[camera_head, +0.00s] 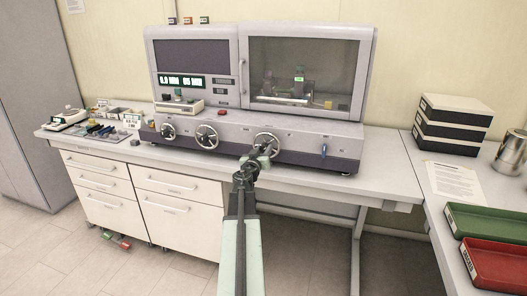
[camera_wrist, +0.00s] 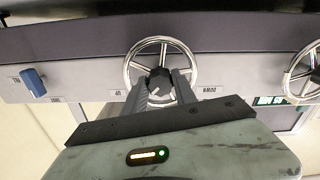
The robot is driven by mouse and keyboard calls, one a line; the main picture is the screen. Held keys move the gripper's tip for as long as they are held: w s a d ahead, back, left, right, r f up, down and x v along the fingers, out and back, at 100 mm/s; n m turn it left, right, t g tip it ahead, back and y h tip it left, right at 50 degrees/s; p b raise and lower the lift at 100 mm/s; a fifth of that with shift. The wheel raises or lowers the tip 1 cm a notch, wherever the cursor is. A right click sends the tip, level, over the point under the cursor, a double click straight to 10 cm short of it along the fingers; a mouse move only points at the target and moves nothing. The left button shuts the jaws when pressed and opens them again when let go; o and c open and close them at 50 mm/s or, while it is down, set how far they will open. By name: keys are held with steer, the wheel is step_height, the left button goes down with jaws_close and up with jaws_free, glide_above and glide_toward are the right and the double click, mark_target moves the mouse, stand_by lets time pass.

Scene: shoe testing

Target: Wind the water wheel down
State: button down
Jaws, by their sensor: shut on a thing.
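The rightmost handwheel (camera_head: 271,136) is at my gripper (camera_head: 261,155) in the head view. In the wrist view, which is upside down, this wheel (camera_wrist: 160,40) has a dark hub with a pale pointer mark. My gripper (camera_wrist: 159,90) has its two fingers on either side of that hub and is shut on it.
A blue knob (camera_head: 323,150) is to the right on the same panel. Drawers (camera_head: 180,204) are below the bench. Black boxes (camera_head: 452,125) and green and red trays stand at right.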

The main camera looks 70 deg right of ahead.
steer(key=n, duration=0.4)
steer(key=shift+n, duration=2.3)
steer(key=c, duration=1)
jaws_free()
steer(key=a, duration=0.8)
steer(key=shift+s, duration=0.2)
